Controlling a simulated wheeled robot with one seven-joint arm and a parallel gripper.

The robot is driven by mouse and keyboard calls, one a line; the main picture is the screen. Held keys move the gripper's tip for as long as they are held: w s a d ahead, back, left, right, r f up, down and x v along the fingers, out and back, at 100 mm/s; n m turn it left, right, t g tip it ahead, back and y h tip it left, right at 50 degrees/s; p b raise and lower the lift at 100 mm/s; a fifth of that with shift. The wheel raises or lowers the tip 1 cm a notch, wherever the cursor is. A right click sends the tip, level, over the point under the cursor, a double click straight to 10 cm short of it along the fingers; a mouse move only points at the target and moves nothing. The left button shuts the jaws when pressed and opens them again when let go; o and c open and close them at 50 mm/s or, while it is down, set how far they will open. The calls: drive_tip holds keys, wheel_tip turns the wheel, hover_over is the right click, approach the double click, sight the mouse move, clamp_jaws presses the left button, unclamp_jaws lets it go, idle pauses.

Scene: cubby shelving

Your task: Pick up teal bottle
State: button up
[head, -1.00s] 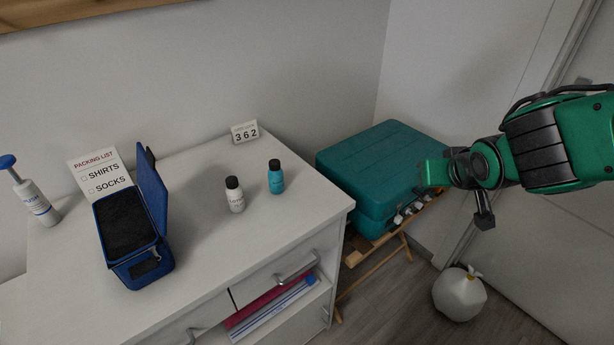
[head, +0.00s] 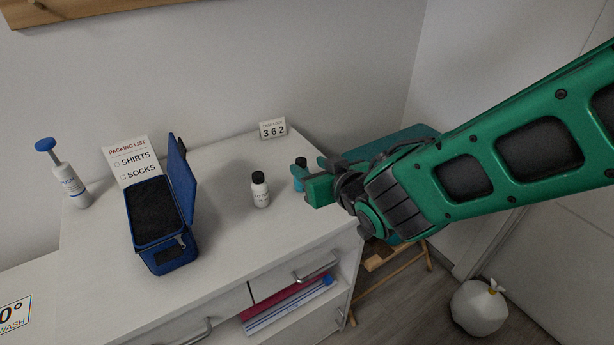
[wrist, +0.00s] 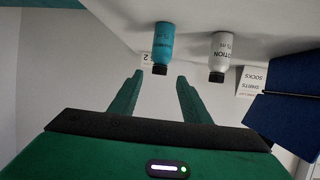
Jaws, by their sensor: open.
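The teal bottle (head: 299,172) with a black cap stands on the white dresser top near its right end. In the wrist view, which is upside down, the teal bottle (wrist: 162,46) shows whole, just beyond and between the fingertips. My gripper (wrist: 157,84) is open and empty, with its two green fingers spread apart. I cannot see any contact between fingers and bottle.
A white lotion bottle (head: 260,190) stands close left of the teal bottle. An open blue case (head: 168,262), a packing list card (head: 128,160), a number sign (head: 272,130) and a pump bottle (head: 70,186) also stand on the dresser (head: 236,248). A teal suitcase (head: 415,135) is behind my arm.

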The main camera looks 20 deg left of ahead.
sight(302, 161)
drive_tip(key=shift+x, duration=3.25)
drive_tip(key=shift+w+r, duration=0.1)
clamp_jaws()
